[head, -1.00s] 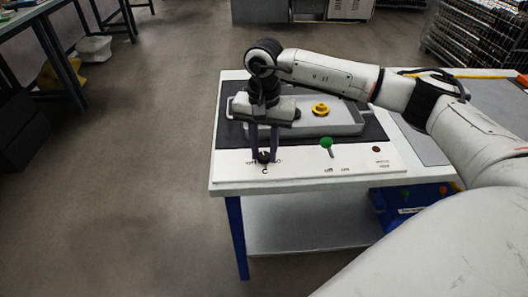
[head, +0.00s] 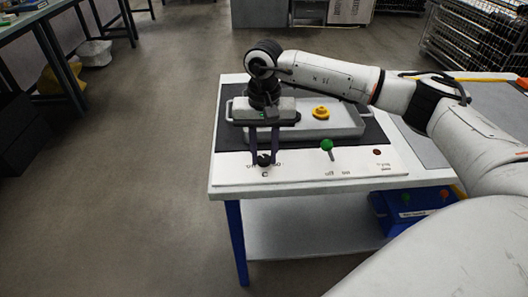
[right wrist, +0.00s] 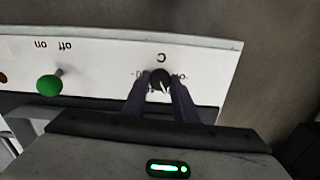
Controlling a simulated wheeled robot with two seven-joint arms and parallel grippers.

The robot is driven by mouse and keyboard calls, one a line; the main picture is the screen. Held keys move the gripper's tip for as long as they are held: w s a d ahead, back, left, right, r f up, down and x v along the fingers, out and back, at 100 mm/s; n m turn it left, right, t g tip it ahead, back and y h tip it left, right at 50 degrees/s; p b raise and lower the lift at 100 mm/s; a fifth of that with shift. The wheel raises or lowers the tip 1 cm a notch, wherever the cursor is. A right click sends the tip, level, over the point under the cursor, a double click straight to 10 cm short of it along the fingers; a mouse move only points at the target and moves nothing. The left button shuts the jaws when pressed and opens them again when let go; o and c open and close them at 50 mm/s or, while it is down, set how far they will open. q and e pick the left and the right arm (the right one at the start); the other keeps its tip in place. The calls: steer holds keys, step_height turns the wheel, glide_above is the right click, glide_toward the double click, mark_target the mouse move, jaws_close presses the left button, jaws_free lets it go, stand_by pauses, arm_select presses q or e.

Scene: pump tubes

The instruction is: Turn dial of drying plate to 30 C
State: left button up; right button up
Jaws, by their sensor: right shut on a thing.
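The black dial (head: 264,160) sits at the left end of the drying plate's white front panel (head: 305,172), with a "C" below it and small numbers around it. My right gripper (head: 264,158) reaches down from above with its fingers on either side of the dial, shut on it. In the right wrist view the dial (right wrist: 160,79) lies between the two dark fingertips, with a white pointer mark on it. The exact reading is too small to tell. My left gripper is not in view.
A green-knobbed switch (head: 327,145) marked off and on stands right of the dial. A dark red light (head: 377,152) is further right. A blue bin (head: 410,210) stands below.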

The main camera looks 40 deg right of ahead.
mark_target(264, 158)
steer(key=o, duration=0.9)
steer(key=shift+o, duration=0.8)
step_height(264, 158, up, 10)
steer(key=shift+r, duration=0.2)
